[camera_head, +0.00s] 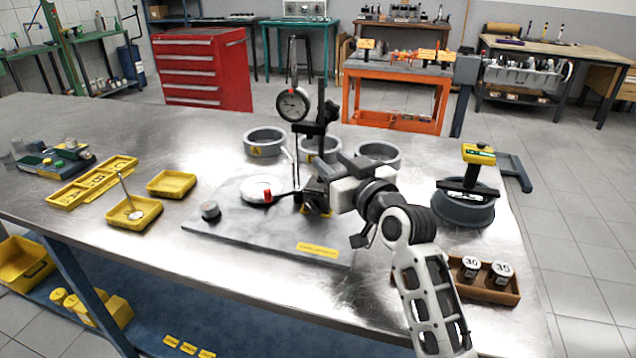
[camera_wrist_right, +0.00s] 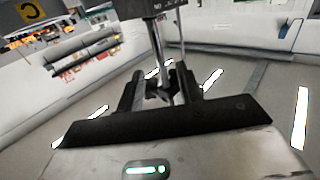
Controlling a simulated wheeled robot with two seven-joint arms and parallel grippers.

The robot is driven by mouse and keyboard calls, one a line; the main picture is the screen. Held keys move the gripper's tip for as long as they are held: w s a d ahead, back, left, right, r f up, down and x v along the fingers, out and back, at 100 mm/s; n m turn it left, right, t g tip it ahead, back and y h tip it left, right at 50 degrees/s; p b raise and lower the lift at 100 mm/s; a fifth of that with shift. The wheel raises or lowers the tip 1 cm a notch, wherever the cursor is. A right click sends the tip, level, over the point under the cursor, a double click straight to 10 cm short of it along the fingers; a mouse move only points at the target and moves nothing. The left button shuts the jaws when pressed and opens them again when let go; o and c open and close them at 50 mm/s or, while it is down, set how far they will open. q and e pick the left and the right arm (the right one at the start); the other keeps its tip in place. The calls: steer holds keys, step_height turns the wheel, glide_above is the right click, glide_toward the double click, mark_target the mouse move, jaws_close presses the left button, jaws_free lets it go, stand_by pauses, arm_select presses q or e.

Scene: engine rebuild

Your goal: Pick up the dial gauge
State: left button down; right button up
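The dial gauge (camera_head: 293,104) has a round white face with a dark rim. It is held upright on a dark stand (camera_head: 321,115) that rises from a grey plate on the metal workbench. My right gripper (camera_head: 316,192) is low at the stand, below and to the right of the gauge face. In the right wrist view, the two dark fingers of my right gripper (camera_wrist_right: 160,91) are on either side of a thin upright rod (camera_wrist_right: 156,42). I cannot tell whether they touch it. A dark block crosses the top there. The gauge face is not visible in that view. My left gripper is not in view.
A round white-topped part with a red mark (camera_head: 260,190) and a small cylinder (camera_head: 210,210) are on the grey plate (camera_head: 240,235). Grey rings (camera_head: 265,142) stand behind. Yellow trays (camera_head: 134,212) are left; a wooden tray (camera_head: 485,284) is front right.

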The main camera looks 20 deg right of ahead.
mark_target(323, 151)
steer(key=x, duration=0.6)
steer(key=shift+w+a+r+p, duration=0.1)
steer(key=shift+w+p, duration=0.15)
steer(key=shift+p, duration=0.15)
jaws_close()
steer(key=shift+r, duration=0.3)
